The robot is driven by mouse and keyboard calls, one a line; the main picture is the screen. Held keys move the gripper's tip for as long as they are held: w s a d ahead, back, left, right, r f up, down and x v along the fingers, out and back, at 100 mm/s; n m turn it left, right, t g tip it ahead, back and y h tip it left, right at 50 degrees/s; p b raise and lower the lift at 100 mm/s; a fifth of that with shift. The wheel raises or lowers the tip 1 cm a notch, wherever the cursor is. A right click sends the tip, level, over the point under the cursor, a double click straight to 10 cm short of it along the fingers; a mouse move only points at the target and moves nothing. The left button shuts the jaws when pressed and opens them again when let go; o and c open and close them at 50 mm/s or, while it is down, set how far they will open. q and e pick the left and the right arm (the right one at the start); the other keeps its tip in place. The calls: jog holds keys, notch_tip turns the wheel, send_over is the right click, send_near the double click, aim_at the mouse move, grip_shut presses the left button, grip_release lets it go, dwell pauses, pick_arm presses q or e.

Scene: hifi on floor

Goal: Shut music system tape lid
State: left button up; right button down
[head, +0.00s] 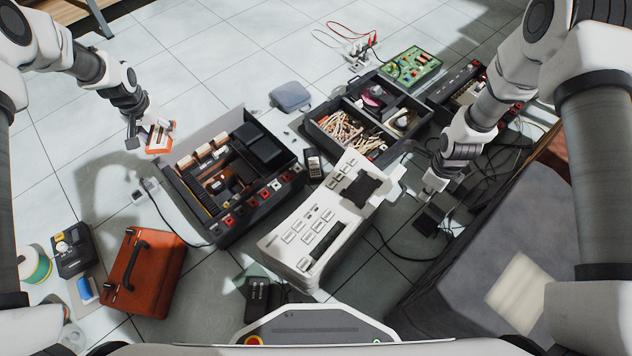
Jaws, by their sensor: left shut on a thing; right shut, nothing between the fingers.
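A pale music unit (318,222) with rows of buttons lies on the tiled floor at centre. Its far end has a dark recess (362,186) with pale edges around it; I cannot tell which part is the tape lid or how far it stands open. My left gripper (158,140) is shut on a small orange and white thing (160,136), above the floor left of the black open case. My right gripper (431,186) is shut and empty, to the right of the pale unit's far end and apart from it. Its fingertips are small and partly unclear.
An open black case (218,226) with red and white buttons stands left of the pale unit. A divided tray (322,128) lies behind it. A red-brown case (122,300) is front left. Loose cables (390,243) lie right. Bare floor is at back left.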

notch_tip(320, 180, down, 11)
jog(key=b, duration=0.7)
jog(key=w+a+r, duration=0.1)
jog(key=w+a+r+b, duration=0.1)
jog(key=a, duration=0.1)
jog(key=shift+w+r, duration=0.2)
jog(key=shift+w, duration=0.1)
jog(key=shift+w+a, duration=0.1)
